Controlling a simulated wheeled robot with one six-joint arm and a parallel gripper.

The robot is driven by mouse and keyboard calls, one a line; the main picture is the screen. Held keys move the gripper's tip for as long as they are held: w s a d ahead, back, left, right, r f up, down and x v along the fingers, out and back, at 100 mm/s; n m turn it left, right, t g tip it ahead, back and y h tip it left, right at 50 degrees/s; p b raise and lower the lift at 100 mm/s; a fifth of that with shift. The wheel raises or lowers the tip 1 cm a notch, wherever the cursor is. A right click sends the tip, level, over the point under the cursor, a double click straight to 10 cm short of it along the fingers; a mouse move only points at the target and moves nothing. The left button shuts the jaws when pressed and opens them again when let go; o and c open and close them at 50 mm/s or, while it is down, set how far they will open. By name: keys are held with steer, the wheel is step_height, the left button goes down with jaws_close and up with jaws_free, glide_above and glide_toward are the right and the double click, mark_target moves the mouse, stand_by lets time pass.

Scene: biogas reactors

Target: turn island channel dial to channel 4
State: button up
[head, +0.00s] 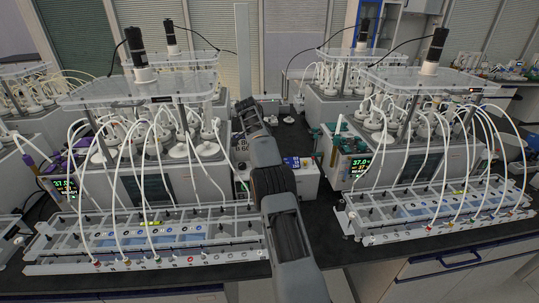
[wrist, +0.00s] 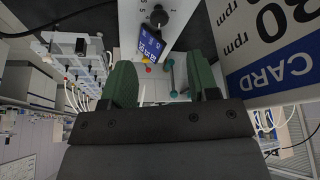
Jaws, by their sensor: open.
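The channel dial is a dark round knob (wrist: 159,16) on a pale box at the top of the wrist view, with printed numbers around it. A lit blue display (wrist: 151,43) sits beside it, with small red and yellow buttons near it. In the head view a white box (head: 303,184) with a small blue display (head: 291,162) stands on the bench between the two reactor units, right of my arm. My gripper (wrist: 160,82) has two green fingers spread apart with nothing between them. The knob lies beyond the fingertips, untouched. My arm hides part of the bench in the head view.
A large card (wrist: 270,40) printed with rpm figures stands close on the right in the wrist view. Reactor units with tubing racks (head: 160,230) (head: 440,215) flank the box in the head view.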

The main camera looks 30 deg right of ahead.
steer(key=shift+p+v, duration=0.5)
steer(key=shift+v, duration=1.4)
steer(key=shift+f, duration=0.1)
steer(key=shift+n+t, duration=0.3)
steer(key=shift+n, duration=0.5)
steer(key=x, duration=0.4)
steer(key=b+x, duration=0.1)
steer(key=x, duration=0.4)
steer(key=s+b+x, duration=0.1)
steer(key=x, duration=0.3)
steer(key=shift+d+f, duration=0.1)
steer(key=shift+f, duration=0.2)
steer(key=shift+c, duration=0.2)
